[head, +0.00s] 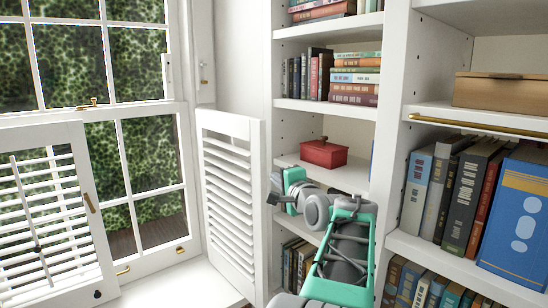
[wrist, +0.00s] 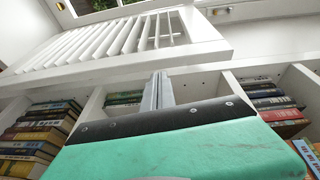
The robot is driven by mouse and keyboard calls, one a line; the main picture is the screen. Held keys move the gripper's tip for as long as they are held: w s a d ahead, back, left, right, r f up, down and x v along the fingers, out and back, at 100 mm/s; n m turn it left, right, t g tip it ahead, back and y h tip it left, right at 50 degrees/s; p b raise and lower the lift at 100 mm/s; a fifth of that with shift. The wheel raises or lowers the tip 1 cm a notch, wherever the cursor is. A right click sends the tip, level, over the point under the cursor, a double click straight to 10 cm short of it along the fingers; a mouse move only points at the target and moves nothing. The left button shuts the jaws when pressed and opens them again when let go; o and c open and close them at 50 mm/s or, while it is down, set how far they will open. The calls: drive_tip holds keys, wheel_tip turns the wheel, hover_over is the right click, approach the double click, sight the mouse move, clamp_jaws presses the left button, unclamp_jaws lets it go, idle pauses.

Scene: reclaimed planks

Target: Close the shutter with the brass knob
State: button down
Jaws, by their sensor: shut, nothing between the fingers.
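A white louvred shutter (head: 230,195) stands swung out from the right side of the window, beside the bookcase. It also shows in the wrist view (wrist: 205,50), its slats above my fingers. I see no knob on its visible face. A second white shutter (head: 82,250) stands at the left, partly across the window. My gripper (head: 272,199) is shut and empty, just right of the right shutter's free edge. In the wrist view its fingers (wrist: 158,92) are together. I cannot tell whether they touch the shutter.
The window (head: 140,150) has white frames and brass fittings. White bookcases (head: 397,110) stand close on the right, with several books and a red box (head: 324,153) behind my arm. A wooden box (head: 500,90) sits on a right shelf. The sill (head: 185,285) between the shutters looks clear.

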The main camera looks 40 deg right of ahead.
drive_tip(key=w+d+r+m+h+p, duration=0.1)
drive_tip(key=w+d+r+p, duration=0.1)
drive_tip(key=w+d, duration=0.4)
drive_tip(key=shift+w+p, duration=0.8)
drive_tip(key=shift+p, duration=0.05)
drive_tip(key=shift+f, duration=0.1)
